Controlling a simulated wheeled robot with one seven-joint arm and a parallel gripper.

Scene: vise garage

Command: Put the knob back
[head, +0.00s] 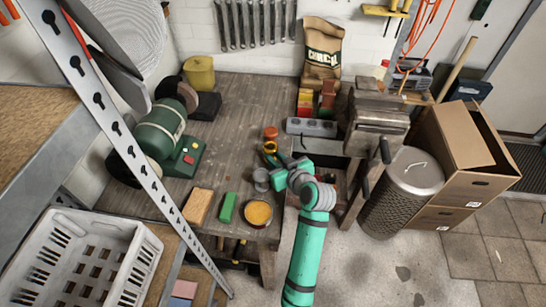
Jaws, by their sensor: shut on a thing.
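My gripper (270,165) is at the end of my teal arm, low over the front right part of the wooden workbench (225,110). It is small in the head view and its fingertips are partly hidden by my grey wrist. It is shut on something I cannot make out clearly. No knob can be told for certain. A small orange round piece (271,132) stands just beyond the gripper, with a yellow and dark item (270,147) in front of it.
A green bench grinder (160,137) stands at left. A perforated bin (400,190) and cardboard box (465,150) stand right. The bench middle is clear.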

